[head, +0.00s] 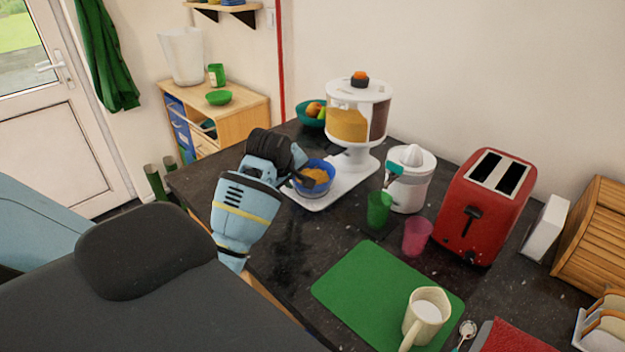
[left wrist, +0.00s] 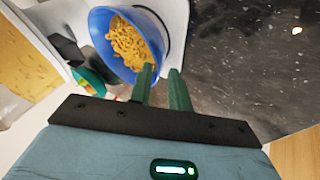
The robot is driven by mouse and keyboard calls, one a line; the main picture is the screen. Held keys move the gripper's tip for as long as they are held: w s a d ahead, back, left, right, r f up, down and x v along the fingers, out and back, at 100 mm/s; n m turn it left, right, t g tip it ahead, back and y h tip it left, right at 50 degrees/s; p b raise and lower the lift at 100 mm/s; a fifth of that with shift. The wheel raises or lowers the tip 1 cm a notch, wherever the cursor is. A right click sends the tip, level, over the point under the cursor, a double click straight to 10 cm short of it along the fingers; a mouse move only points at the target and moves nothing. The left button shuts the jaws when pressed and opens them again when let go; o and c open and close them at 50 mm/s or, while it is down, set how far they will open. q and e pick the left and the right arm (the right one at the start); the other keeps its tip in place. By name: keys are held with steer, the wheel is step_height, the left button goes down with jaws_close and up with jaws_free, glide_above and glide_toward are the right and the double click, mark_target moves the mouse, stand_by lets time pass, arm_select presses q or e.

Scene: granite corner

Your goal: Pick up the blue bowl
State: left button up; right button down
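The blue bowl (head: 328,187) holds yellow-orange cereal and stands upright on the white base of the cereal dispenser. It also shows in the left wrist view (left wrist: 98,27). My left gripper (head: 304,180) is at the bowl's near left side in the head view. In the left wrist view the two green fingers (left wrist: 161,72) are apart with a narrow gap. One fingertip overlaps the bowl by its rim, and the other is just outside it. I cannot tell whether either finger touches the bowl. My right gripper is not in view.
The cereal dispenser (head: 358,110) rises behind the bowl. A juicer (head: 411,185), green cup (head: 378,209), pink cup (head: 417,237) and red toaster (head: 485,210) stand to the right. A green mat (head: 365,295) with a cream jug (head: 424,322) lies in front. Bare dark counter (head: 300,240) lies between.

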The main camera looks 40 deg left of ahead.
mark_target(295, 182)
arm_select(q)
steer(key=shift+x, duration=2.45)
jaws_close()
